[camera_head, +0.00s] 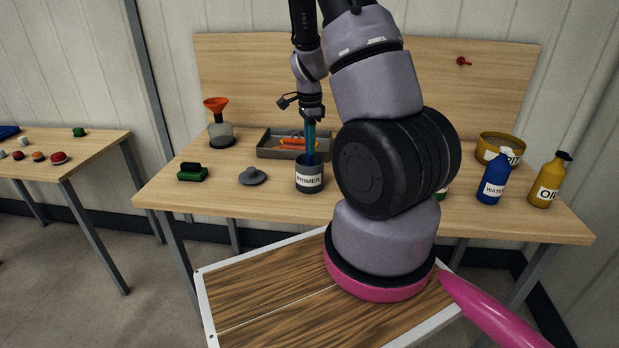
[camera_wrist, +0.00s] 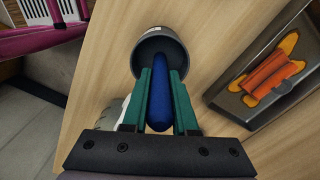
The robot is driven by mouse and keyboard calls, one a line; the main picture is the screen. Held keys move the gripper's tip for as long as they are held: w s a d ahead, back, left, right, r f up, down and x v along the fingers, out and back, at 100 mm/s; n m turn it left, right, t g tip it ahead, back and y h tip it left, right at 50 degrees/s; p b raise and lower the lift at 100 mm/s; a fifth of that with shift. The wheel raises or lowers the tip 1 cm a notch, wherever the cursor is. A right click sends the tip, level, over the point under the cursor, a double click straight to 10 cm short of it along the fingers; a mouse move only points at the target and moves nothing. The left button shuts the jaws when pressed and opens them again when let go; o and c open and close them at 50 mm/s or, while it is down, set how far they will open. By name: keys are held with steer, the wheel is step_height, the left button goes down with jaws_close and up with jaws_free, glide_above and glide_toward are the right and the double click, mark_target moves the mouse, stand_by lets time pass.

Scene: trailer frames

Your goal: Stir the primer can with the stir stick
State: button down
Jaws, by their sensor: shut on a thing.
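The primer can (camera_head: 309,184) is a dark grey open can with a white PRIMER label, standing upright near the workbench's front edge. Its open mouth shows in the wrist view (camera_wrist: 153,34). My gripper (camera_head: 311,140) points down over the can. Its green fingers (camera_wrist: 161,78) are shut on the blue stir stick (camera_wrist: 160,108). The stick's lower end reaches into the can's mouth; its tip and the primer level are hidden. A grey knobbed lid (camera_head: 252,177) lies on the bench left of the can.
A grey tray (camera_head: 265,153) with orange things stands behind the can. A green-and-black block (camera_head: 192,173) and a bottle with an orange funnel (camera_head: 217,118) are at left. Blue and yellow bottles (camera_head: 490,184) (camera_head: 546,185) and a yellow tub (camera_head: 489,150) stand at right.

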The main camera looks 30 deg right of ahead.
steer(key=shift+r, duration=4.8)
steer(key=shift+r, duration=2)
steer(key=shift+f, duration=0.1)
